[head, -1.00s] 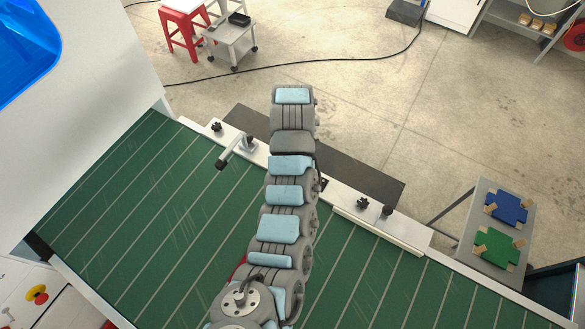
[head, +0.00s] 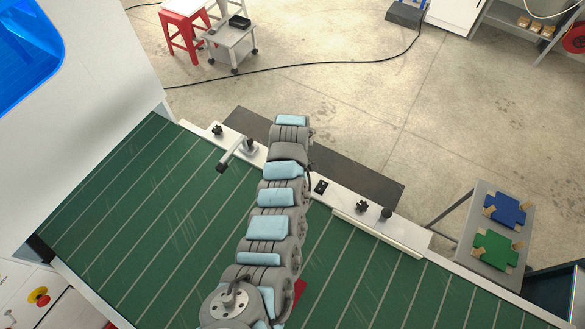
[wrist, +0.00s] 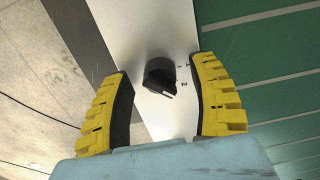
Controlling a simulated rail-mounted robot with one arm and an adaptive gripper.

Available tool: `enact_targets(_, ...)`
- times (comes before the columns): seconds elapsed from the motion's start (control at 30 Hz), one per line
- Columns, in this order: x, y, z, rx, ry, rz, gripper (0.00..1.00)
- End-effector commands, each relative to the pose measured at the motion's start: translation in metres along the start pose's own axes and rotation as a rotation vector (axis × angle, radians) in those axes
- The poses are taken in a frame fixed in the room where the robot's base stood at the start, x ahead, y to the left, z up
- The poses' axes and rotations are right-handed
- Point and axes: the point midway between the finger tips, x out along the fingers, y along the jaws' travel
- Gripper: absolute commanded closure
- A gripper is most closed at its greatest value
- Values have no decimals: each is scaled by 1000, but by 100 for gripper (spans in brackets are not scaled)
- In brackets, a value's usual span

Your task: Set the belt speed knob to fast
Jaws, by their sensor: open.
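In the wrist view a black knob (wrist: 159,77) sits on a light metal rail (wrist: 150,30). Small marks, which look like 1 and 2, are printed to its right. A pale pointer line on the knob faces the lower right, close to the lower mark. My gripper (wrist: 163,66) is open, with one yellow-ridged finger on each side of the knob. I see a gap between the knob and each finger; the depth is hard to judge. In the head view my arm hides the gripper and this knob.
The green belt (head: 130,200) lies beside the rail. A stand with blue and green pieces (head: 475,265) is at right.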

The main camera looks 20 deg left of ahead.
Motion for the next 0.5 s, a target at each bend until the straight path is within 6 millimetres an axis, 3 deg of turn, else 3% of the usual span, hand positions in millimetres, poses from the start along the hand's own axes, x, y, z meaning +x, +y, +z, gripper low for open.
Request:
enact_targets(0.33, 2, 0, 0, 0, 0, 0, 40)
enact_targets(0.37, 2, 0, 0, 0, 0, 0, 46)
enact_targets(0.5, 1, 0, 0, 0, 0, 0, 86)
